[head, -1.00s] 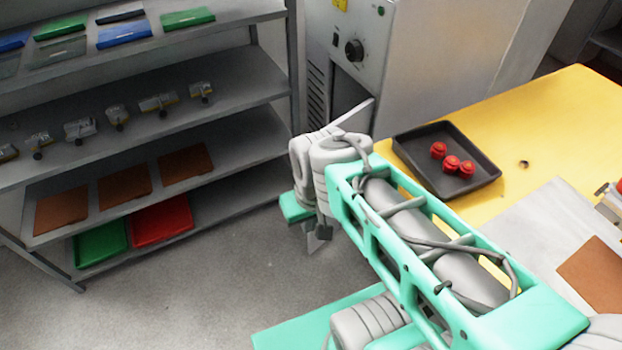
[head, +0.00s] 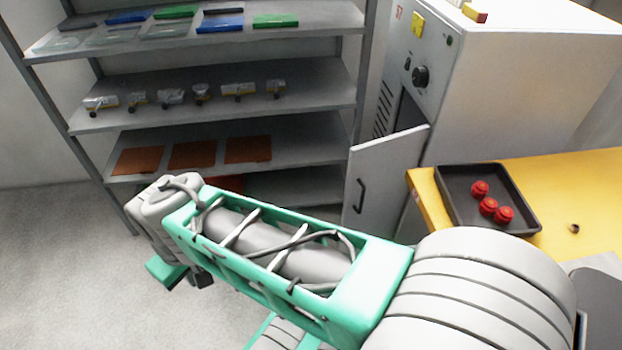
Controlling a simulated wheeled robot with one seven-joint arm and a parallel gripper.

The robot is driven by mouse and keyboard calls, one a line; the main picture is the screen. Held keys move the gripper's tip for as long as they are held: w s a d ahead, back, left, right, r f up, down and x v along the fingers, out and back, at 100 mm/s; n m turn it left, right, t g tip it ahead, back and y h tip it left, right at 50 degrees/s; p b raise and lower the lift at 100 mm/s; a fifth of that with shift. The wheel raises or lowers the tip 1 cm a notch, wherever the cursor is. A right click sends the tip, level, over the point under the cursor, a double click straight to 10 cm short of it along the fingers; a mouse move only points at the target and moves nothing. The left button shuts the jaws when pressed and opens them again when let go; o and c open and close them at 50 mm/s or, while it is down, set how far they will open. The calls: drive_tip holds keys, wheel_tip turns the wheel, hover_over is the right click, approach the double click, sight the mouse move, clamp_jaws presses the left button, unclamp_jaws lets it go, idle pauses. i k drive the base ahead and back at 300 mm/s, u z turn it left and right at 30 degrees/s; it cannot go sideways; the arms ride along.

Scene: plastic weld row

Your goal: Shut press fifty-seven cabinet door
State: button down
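The press cabinet (head: 510,90), marked in red with what looks like 57, stands right of the shelf rack. Its grey door (head: 385,175) stands ajar, swung out toward me, with a dark opening behind it. The door has a dark bar handle (head: 360,196) on its face. My arm reaches across the front to the left, hiding the door's lower edge. My gripper (head: 185,275) is at the arm's far end, low over the floor and well left of the door, apart from it. Its fingers are mostly hidden, so I cannot tell its opening.
A yellow table (head: 575,180) stands right of the door, with a black tray (head: 465,205) holding red knobs (head: 488,206) near its corner. A grey shelf rack (head: 330,75) with several parts stands at the back left. The floor (head: 60,260) at left is clear.

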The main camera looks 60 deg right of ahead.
sight(376, 189)
drive_tip(key=u, duration=0.05)
drive_tip(key=i, duration=1.15)
drive_tip(key=z, duration=2.3)
